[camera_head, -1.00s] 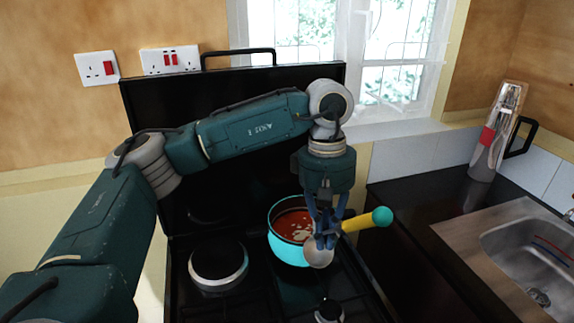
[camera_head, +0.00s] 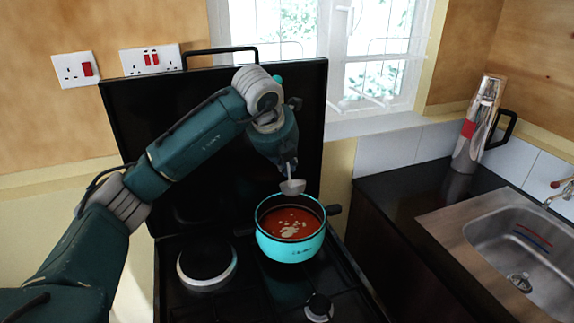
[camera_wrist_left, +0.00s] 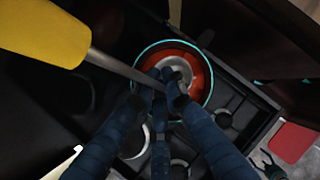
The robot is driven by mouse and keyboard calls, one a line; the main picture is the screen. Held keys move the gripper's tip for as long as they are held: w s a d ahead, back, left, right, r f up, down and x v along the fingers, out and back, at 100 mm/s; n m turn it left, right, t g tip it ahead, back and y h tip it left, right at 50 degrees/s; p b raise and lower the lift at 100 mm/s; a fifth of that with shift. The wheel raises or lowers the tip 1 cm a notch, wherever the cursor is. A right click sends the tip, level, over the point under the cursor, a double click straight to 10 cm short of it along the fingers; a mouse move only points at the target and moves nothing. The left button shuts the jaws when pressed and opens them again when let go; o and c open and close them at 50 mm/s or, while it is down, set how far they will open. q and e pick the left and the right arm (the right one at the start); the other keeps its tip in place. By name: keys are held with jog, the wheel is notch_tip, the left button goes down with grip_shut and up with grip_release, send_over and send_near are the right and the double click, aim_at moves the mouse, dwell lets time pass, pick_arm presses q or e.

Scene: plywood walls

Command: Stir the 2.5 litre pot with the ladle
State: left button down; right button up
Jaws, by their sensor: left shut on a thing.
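The turquoise pot (camera_head: 290,249) stands on the hob, with red soup and pale swirls inside. It also shows in the left wrist view (camera_wrist_left: 149,53), partly behind my fingers. My left gripper (camera_head: 290,166) is above the pot's far rim, shut on the ladle's shaft. The ladle's grey bowl (camera_head: 292,187) hangs just above the far rim, over the pot and clear of the soup. In the left wrist view, its yellow handle (camera_wrist_left: 45,30) slants to the upper left and my left gripper (camera_wrist_left: 170,88) grips near the bowl.
The black hob has a raised lid (camera_head: 230,115) close behind my arm. An empty burner (camera_head: 207,266) is left of the pot. A dark worktop (camera_head: 400,205) with a sink (camera_head: 520,250) and a steel flask (camera_head: 478,125) lies to the right.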

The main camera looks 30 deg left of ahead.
pick_arm(q)
jog(key=shift+w+a+f, duration=0.1)
jog(key=shift+a+f, duration=0.05)
jog(key=shift+f, duration=0.05)
jog(key=shift+w+a+f, duration=0.15)
jog(key=shift+a+f, duration=0.05)
jog(key=shift+f, duration=0.15)
notch_tip(320, 180, down, 13)
jog(key=b, duration=1)
jog(key=shift+s+d+f, duration=0.15)
jog(key=shift+s+d, duration=0.1)
jog(key=shift+d, duration=0.05)
dwell(0.3)
